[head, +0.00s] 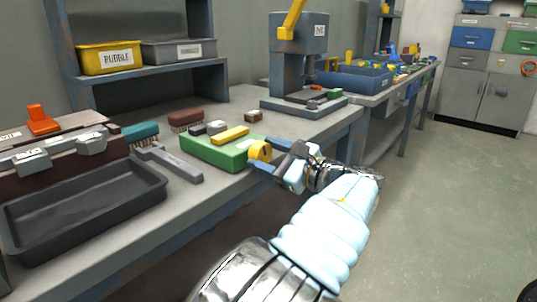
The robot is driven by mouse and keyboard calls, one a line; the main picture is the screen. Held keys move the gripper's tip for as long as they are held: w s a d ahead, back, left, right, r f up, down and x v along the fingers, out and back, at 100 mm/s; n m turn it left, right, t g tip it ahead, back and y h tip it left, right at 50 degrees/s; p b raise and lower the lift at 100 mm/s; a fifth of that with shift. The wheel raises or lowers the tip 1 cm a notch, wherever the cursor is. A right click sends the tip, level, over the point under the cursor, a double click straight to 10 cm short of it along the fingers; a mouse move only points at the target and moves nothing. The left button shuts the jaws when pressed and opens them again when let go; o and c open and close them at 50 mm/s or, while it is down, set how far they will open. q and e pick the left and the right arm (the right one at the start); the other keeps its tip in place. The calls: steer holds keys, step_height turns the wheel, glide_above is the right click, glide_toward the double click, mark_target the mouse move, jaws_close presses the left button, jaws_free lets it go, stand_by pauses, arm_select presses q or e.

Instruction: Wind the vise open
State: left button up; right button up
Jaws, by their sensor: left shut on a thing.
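The vise (205,153) is a green block on the front of the grey workbench, with a yellow bar (231,134) and grey pieces on top. A round yellow handwheel (260,150) sits at its right end, over the bench's front edge. My left gripper (269,161) reaches it from the right and is shut on the handwheel. Its fingers partly hide the wheel. How far apart the vise jaws stand is too small to tell. My right gripper is not in view.
A dark empty tray (85,207) lies at the left front, with a grey bar-shaped tool (175,165) beside the vise. A teal brush (141,132) and a brown brush (186,118) lie behind. A press (298,60) stands at the back. Floor at right is clear.

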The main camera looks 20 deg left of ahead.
arm_select(q)
steer(key=shift+n, duration=0.8)
steer(key=o, duration=1.1)
steer(key=shift+c, duration=0.2)
